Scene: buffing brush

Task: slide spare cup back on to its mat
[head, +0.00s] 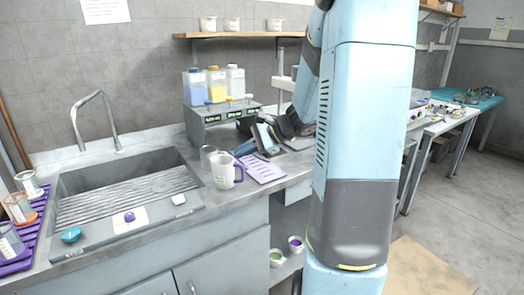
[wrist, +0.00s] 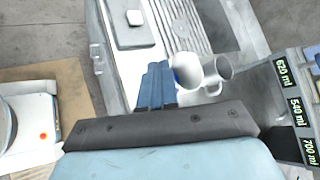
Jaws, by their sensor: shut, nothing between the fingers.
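A white mug with a purple handle (head: 224,170) stands upright on the counter right of the sink; I cannot tell whether it is the spare cup. A greyer cup (head: 208,156) stands just behind it, partly hidden. A purple mat with pale markings (head: 263,168) lies right of the mug, with nothing standing on its visible part. The mat cannot be made out there.
The sink (head: 125,190) lies left of the mug. A dispenser with bottles (head: 220,112) stands behind the cups; its volume labels (wrist: 295,100) show at the wrist view's right. Several cups stand on a purple rack (head: 35,235) at far left.

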